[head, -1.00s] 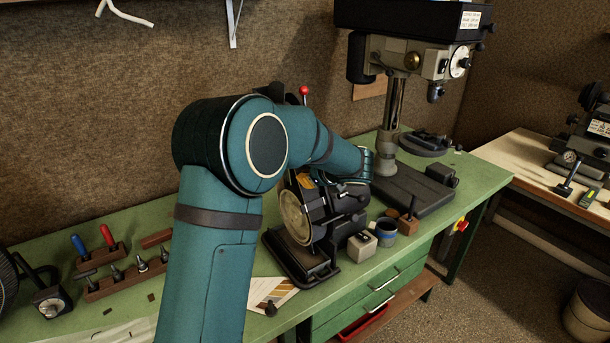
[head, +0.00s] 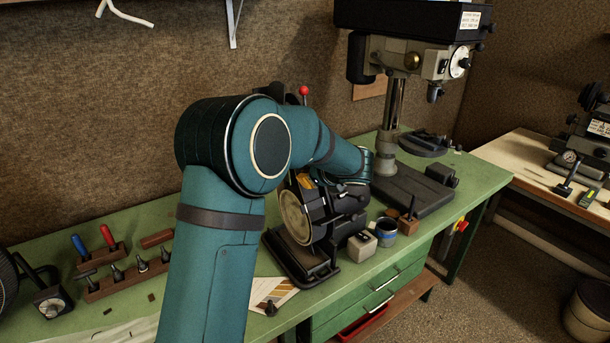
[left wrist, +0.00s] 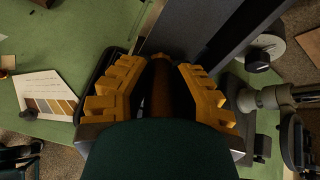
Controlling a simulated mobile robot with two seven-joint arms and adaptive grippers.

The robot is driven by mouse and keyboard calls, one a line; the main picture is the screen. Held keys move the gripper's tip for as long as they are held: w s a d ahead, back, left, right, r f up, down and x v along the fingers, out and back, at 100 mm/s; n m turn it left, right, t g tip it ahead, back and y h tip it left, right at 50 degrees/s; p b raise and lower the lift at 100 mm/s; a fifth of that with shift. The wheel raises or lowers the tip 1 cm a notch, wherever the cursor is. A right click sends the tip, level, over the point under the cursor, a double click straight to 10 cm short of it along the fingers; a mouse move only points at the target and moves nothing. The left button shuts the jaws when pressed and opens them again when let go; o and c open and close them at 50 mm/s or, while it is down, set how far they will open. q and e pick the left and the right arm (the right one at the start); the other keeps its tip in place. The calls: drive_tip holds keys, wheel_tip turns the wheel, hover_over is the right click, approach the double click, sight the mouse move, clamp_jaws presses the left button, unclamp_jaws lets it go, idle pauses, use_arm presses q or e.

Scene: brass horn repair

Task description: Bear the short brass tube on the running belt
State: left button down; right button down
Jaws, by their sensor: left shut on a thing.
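My left gripper (left wrist: 160,66) is shut on the short brass tube (left wrist: 161,92), which looks dark brown between the notched yellow jaws in the left wrist view. The jaws and my wrist hide much of the tube. A broad dark grey belt (left wrist: 192,26) lies just beyond the fingertips. I cannot tell whether the tube touches it or whether the belt is running. In the head view the black grinding machine (head: 338,213) stands on the green bench with a round pale disc facing left. My left arm covers its upper part. My right gripper is not in view.
A pale block (head: 362,243), a blue-banded cup (head: 386,232) and a small wooden block (head: 408,223) stand right of the machine. A drill press (head: 390,120) rises behind. Tool racks (head: 125,280) are at left. A colour card (head: 272,292) lies at the front.

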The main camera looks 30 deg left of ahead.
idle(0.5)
use_arm(q)
drive_tip(key=shift+s+d+r, duration=0.15)
drive_tip(key=shift+d+r, duration=0.15)
drive_tip(key=shift+d, duration=0.05)
drive_tip(key=p+v, duration=0.2)
drive_tip(key=v, duration=0.4)
drive_tip(key=shift+f, duration=0.1)
